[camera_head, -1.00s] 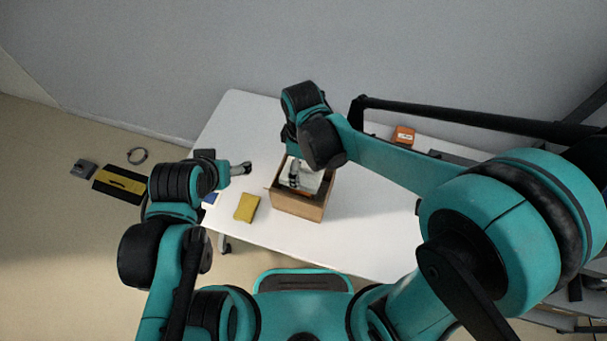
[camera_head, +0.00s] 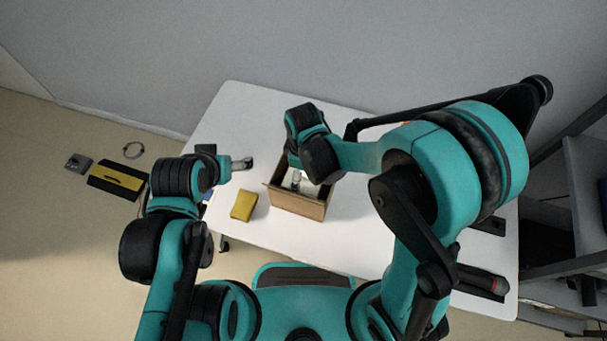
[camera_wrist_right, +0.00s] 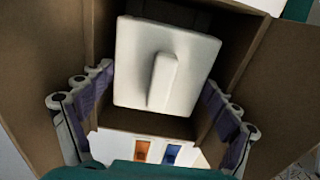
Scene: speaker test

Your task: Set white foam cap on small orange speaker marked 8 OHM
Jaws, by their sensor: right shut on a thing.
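The white foam cap (camera_wrist_right: 140,62), a square block with a raised bar, is inside the cardboard box (camera_head: 298,205). My right gripper (camera_head: 296,180) reaches down into that box. In the head view my right wrist and the box walls mostly hide the cap. A sliver of an orange thing (camera_head: 405,123) shows behind my right arm; no marking is readable. My left gripper (camera_head: 242,163) is left of the box, above the table; its finger gap is unclear.
The white table (camera_head: 270,240) has a yellow block (camera_head: 243,206) left of the box. Dark items (camera_head: 487,226) lie at the table's right. The box walls stand close around my right fingers. The table front is clear.

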